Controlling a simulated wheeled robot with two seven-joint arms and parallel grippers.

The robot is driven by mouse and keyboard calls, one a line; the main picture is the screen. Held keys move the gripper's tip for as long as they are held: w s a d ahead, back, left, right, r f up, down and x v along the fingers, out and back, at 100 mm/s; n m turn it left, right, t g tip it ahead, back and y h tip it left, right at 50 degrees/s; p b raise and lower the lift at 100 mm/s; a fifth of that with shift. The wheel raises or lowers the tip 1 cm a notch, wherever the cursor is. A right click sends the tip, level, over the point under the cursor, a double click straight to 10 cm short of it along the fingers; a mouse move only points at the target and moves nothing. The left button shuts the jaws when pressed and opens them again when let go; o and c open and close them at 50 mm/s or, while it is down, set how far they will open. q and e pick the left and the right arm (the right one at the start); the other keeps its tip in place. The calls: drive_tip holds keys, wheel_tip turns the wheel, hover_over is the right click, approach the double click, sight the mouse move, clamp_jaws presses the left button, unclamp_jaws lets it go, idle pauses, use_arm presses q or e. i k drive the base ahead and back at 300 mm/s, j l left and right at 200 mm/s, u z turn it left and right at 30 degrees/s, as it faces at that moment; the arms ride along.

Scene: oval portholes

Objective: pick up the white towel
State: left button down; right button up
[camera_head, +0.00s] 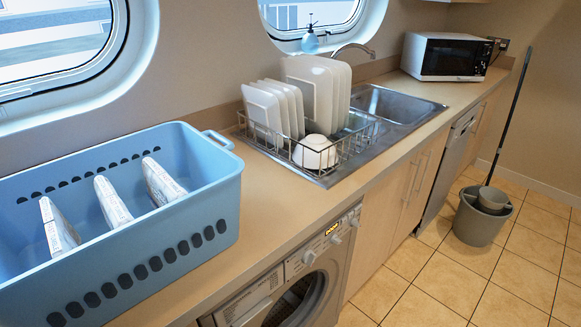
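Three white, flat, upright pieces with grey markings stand apart in a blue basket on the counter at the left. They are the left piece (58,228), the middle piece (113,202) and the right piece (163,182). I cannot tell for sure whether any of them is the white towel. The basket (150,262) has slotted sides and hides their lower parts. Neither my left nor my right gripper is in view, and nothing touches the pieces.
A wire dish rack (340,150) with white plates (318,92) and a white bowl (315,152) stands by the sink (392,104). A microwave (447,57) is farther back. A washing machine (300,285) is under the counter. A grey bucket (481,215) stands on the tiled floor.

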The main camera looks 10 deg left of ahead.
sight(162, 189)
drive_tip(key=k+l+u, duration=0.1)
drive_tip(key=l+u, duration=0.2)
drive_tip(key=l, duration=0.15)
drive_tip(key=k+l+u, duration=0.1)
drive_tip(key=l+u, duration=0.2)
drive_tip(key=l, duration=0.15)
drive_tip(key=k+l+u, duration=0.4)
drive_tip(key=l+u, duration=0.2)
drive_tip(key=l, duration=0.15)
